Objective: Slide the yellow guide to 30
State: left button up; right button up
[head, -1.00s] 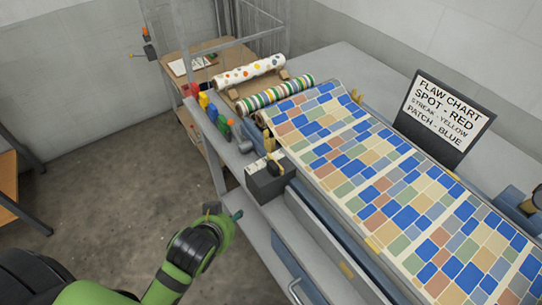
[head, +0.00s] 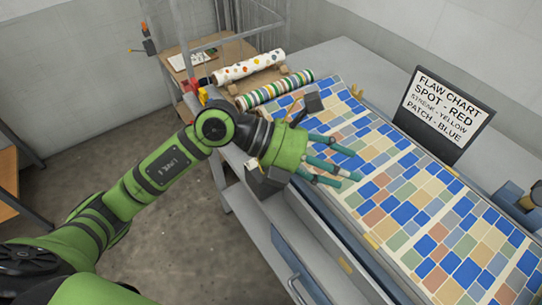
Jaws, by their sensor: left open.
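I cannot read a scale or the number 30. My left gripper (head: 350,168) is open and empty, with its teal fingers spread over the left part of the sheet, up and to the left of the yellow piece and apart from it. I cannot tell how high the fingers are above the sheet. My right gripper is not in view.
A dark grey box (head: 262,185) stands on the near ledge, partly hidden by my left gripper. Two patterned rolls, one dotted (head: 250,67) and one striped (head: 275,91), lie beyond it. A flaw chart sign (head: 440,108) stands behind the sheet. A drawer front (head: 290,262) faces the floor.

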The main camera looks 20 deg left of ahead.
pick_arm(q)
jog(key=w+a+f+t+y, duration=0.1)
jog(key=w+a+f+y, duration=0.2)
jog(key=a+y, duration=0.4)
jog(key=w+a+f+t+y, duration=0.1)
jog(key=w+a+f+y, duration=0.25)
jog(key=a, duration=0.55)
jog(key=shift+g, duration=0.3)
jog(key=p+x, duration=0.1)
jog(key=x, duration=0.2)
jog(key=p+x, duration=0.1)
jog(key=x, duration=0.2)
jog(key=shift+a+p, duration=0.25)
jog(key=shift+p, duration=0.15)
jog(key=shift+d+f, duration=0.1)
jog(key=shift+f, duration=0.35)
